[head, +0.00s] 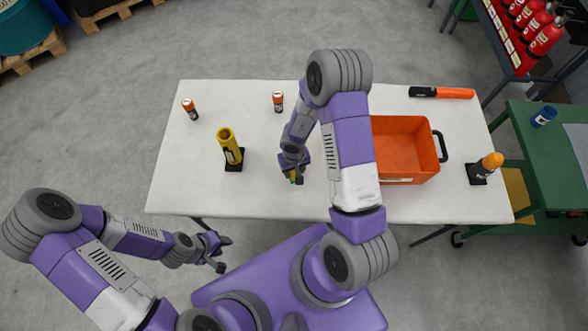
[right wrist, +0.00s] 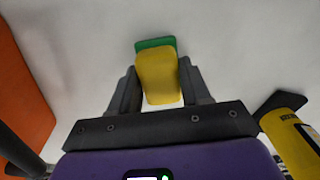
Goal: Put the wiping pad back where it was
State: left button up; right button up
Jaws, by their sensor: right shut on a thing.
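The wiping pad, yellow with a green layer, is between the fingers of my right gripper (right wrist: 156,90), which is shut on it. The pad (right wrist: 160,76) shows clearly in the right wrist view, over the white table top. In the head view only a small bit of the pad (head: 293,178) shows below my right gripper (head: 296,173), near the middle of the table. I cannot tell whether the pad touches the table. My left gripper (head: 222,254) is empty, its fingers apart, off the table's front edge.
On the white table (head: 205,195) stand a yellow cylinder (head: 229,147) on a black base, two small orange-and-black cylinders, an orange bin (head: 398,180) partly behind my right arm, an orange-topped item (head: 491,161) and an orange-black baton (head: 441,92). The front-left top is clear.

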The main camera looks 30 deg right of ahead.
jog(key=shift+f, duration=0.1)
jog(key=o, duration=1)
